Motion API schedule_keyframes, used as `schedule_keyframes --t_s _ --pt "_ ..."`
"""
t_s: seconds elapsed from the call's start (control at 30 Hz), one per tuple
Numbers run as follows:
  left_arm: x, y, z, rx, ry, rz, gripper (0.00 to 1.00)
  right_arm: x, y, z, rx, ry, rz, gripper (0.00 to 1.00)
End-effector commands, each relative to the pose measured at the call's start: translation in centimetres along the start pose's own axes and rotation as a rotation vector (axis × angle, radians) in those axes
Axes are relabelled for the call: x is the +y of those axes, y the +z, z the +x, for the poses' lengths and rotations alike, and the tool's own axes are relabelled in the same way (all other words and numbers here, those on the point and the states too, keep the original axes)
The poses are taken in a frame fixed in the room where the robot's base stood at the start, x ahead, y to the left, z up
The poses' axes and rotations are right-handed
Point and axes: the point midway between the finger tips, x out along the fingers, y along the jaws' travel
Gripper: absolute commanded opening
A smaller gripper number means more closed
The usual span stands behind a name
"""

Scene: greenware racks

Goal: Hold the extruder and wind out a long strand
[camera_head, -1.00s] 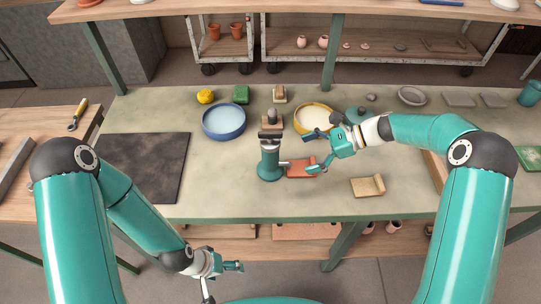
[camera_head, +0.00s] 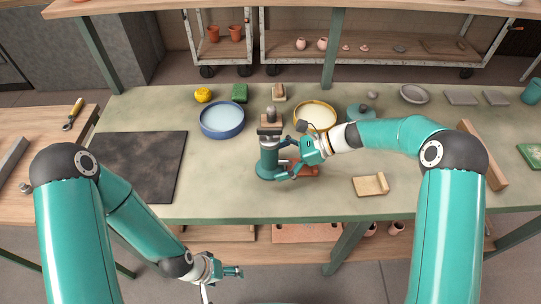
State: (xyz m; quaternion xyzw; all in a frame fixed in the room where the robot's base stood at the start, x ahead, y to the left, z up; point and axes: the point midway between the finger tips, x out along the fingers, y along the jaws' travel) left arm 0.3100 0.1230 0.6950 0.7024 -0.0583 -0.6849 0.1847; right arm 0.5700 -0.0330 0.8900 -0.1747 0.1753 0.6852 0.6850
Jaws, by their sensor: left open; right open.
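The teal extruder (camera_head: 267,160) stands upright on the table, with a dark crank or handle piece at its top. My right gripper (camera_head: 287,160) is open at the extruder's right side, its fingers reaching toward the body; I cannot tell whether they touch it. My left gripper (camera_head: 225,285) is open and empty, low in front of the table's near edge, far from the extruder.
A dark slab (camera_head: 140,165) covers the table's left part. A blue bowl (camera_head: 222,119), a cream bowl with a yellow rim (camera_head: 318,115) and small blocks stand behind the extruder. A tan wooden piece (camera_head: 371,185) lies to the right. The table front left of the extruder is clear.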

Motion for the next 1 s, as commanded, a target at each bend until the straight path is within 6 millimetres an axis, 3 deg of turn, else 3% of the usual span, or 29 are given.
schedule_keyframes --t_s 0.07,0.5,1.0 --pt "0.00 0.00 -0.01 0.000 0.000 0.000 0.81 -0.01 0.01 0.00 0.000 0.000 0.000 0.98" --pt "0.00 0.00 -0.01 0.000 0.000 0.000 0.81 -0.01 0.01 -0.02 0.000 0.000 0.000 0.28" --pt "0.00 0.00 0.00 0.000 0.000 0.000 0.81 -0.01 -0.01 -0.05 0.000 -0.001 -0.001 0.28"
